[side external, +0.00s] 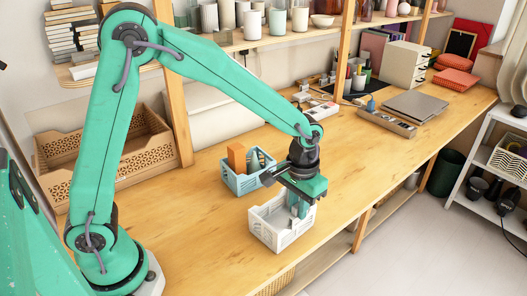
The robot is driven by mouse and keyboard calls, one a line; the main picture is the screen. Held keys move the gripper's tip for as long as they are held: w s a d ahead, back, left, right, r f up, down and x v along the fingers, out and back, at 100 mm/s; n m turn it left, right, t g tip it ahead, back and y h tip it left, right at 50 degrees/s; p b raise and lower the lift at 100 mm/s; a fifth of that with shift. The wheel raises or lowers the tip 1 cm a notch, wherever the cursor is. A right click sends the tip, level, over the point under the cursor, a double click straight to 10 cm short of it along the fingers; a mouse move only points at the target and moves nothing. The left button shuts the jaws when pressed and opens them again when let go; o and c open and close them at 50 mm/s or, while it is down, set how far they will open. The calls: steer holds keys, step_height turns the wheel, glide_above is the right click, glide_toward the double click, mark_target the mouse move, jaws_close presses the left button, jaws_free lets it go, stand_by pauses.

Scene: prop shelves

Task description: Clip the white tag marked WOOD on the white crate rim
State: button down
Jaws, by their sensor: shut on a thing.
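The white crate (268,236) stands on the wooden bench near its front edge, with slotted sides and an open top. My gripper (300,211) points down over the crate's right part, its fingers at about rim height in this view. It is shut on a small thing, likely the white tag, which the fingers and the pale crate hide. I cannot make out the tag or the word WOOD. Whether the held thing touches the rim cannot be told.
A blue crate (236,184) with an orange-brown block (237,157) and grey pieces stands just behind the white crate. A large wooden crate (50,165) is at the left. Tools and a grey board (416,106) lie farther right. The bench right of my gripper is clear.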

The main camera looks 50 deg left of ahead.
steer(key=shift+f, duration=1.55)
stand_by(3.5)
steer(key=c, duration=1.3)
jaws_free()
steer(key=shift+r, duration=0.1)
steer(key=shift+r, duration=3.8)
steer(key=shift+r, duration=0.1)
